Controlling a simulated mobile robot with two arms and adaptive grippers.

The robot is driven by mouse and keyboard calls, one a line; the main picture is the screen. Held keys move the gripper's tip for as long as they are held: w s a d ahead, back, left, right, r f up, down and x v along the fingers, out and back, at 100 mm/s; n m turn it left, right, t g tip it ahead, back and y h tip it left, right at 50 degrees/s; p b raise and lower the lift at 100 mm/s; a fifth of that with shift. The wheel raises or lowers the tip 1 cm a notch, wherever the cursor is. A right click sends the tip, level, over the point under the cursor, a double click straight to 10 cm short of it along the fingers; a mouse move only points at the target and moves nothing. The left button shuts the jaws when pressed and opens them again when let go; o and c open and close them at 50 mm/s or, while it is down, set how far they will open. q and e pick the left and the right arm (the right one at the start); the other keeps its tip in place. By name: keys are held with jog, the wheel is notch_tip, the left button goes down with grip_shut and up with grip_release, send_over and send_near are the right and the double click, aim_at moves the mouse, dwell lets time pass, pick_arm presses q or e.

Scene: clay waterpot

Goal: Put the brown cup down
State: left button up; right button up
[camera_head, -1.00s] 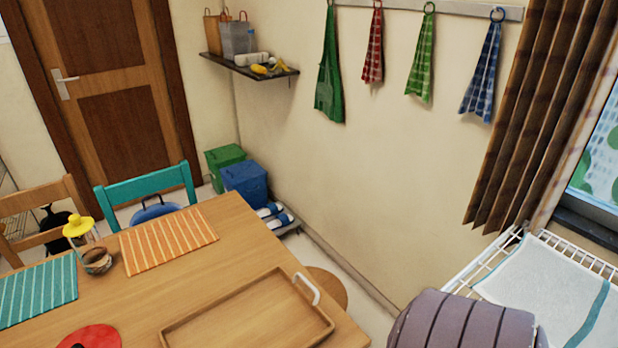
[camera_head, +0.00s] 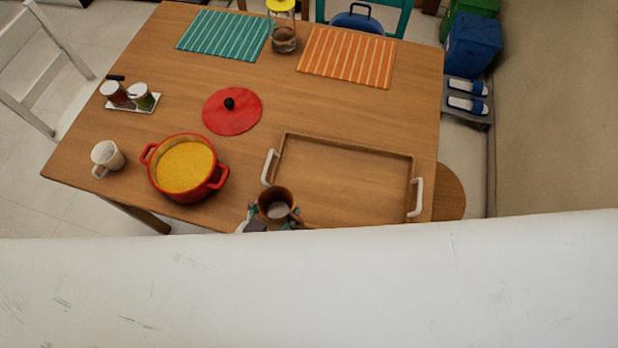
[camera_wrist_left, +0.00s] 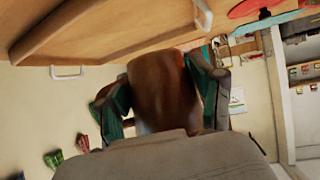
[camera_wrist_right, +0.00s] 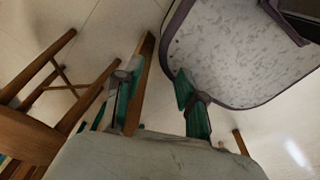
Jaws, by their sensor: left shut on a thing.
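My left gripper (camera_head: 270,216) is shut on the brown cup (camera_head: 276,203). In the left wrist view the cup (camera_wrist_left: 160,88) sits between the two teal-padded fingers. In the head view its open mouth faces up, and it overlaps the near left corner of the wooden tray (camera_head: 345,143). I cannot tell whether it touches the tray or the table. The tray is empty and lies on the wooden table (camera_head: 150,60). My right gripper (camera_wrist_right: 158,98) is open and empty, away from the table, and does not show in the head view.
Left of the cup stand a red pot (camera_head: 215,180) with yellow contents and a white mug (camera_head: 107,157). A red lid (camera_head: 232,112), a shaker stand (camera_head: 130,104), a teal mat (camera_head: 224,36), an orange mat (camera_head: 346,56) and a yellow-lidded jar (camera_head: 284,38) lie farther back.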

aim_at(284, 201)
pick_arm(q)
jog(key=x, duration=0.5)
jog(key=shift+d+r, duration=0.15)
jog(key=x, duration=0.2)
jog(key=shift+w+d+f, duration=0.15)
jog(key=shift+w+f, duration=0.05)
jog(key=x, duration=0.4)
jog(key=shift+f+p, duration=0.15)
jog(key=shift+p, duration=0.15)
jog(key=shift+f, duration=0.15)
notch_tip(284, 201, down, 3)
jog(key=shift+f, duration=0.6)
jog(key=o, duration=1)
jog(key=shift+c, duration=0.2)
jog(key=shift+o, duration=1.3)
pick_arm(e)
jog(key=shift+s+d+r, duration=0.3)
jog(key=shift+s+d, duration=0.05)
jog(key=shift+d, duration=0.05)
pick_arm(q)
jog(key=shift+r, duration=0.1)
